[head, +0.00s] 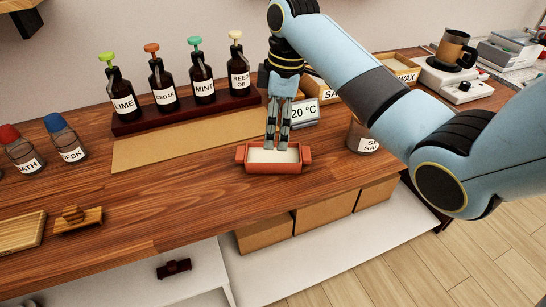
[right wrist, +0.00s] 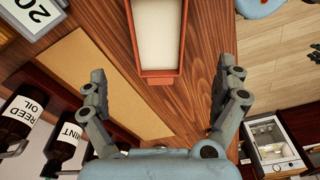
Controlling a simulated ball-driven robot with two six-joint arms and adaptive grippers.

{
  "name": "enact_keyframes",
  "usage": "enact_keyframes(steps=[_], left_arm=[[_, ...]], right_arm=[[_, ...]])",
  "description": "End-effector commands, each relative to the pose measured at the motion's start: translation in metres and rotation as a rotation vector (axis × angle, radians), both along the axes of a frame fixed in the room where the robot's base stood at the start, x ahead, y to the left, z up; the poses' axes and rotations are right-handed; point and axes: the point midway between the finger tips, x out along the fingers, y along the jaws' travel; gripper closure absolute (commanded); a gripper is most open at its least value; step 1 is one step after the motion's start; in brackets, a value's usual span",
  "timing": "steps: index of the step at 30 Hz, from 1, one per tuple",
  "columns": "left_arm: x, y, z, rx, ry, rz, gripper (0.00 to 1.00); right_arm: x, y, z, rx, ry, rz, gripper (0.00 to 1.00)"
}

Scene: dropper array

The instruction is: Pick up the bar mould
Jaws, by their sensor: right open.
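The bar mould (head: 274,169) is a terracotta-coloured rectangular tray with small end handles and a pale, flat filling. It sits flat on the wooden counter, near its front edge. My right gripper (head: 277,146) points down over the mould in the head view, its fingers in front of the far rim. In the right wrist view, the mould (right wrist: 158,76) lies ahead, between the two spread fingers of my right gripper (right wrist: 164,76). The gripper is open and empty, with a gap on both sides of the mould. My left gripper is not in view.
A dark rack (head: 190,114) with labelled pump bottles stands behind a tan mat (head: 180,145). A 20 °C display (head: 304,113) stands close behind the mould; a labelled jar (head: 363,138) is to its right.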

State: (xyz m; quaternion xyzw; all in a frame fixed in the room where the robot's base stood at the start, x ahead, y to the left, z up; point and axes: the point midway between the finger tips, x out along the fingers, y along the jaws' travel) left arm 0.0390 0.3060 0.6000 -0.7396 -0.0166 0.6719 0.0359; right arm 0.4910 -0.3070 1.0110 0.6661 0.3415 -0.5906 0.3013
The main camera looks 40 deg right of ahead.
Motion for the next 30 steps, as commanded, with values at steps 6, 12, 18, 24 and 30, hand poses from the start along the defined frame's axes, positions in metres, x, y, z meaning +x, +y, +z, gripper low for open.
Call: enact_keyframes(steps=[6, 12, 18, 24, 30], left_arm=[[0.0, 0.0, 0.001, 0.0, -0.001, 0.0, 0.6], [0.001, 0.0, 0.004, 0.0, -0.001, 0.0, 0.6], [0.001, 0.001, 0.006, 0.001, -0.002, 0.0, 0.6], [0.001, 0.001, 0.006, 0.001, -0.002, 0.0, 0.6], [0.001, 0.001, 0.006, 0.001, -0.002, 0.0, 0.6]], right_arm=[[0.001, 0.004, -0.033, 0.0, 0.002, -0.002, 0.01], [0.002, 0.003, -0.052, -0.001, 0.004, -0.004, 0.01], [0.005, 0.003, -0.082, -0.001, 0.001, -0.003, 0.01], [0.006, 0.004, -0.09, -0.001, -0.001, -0.003, 0.01], [0.005, 0.003, -0.09, -0.002, -0.001, -0.003, 0.11]])
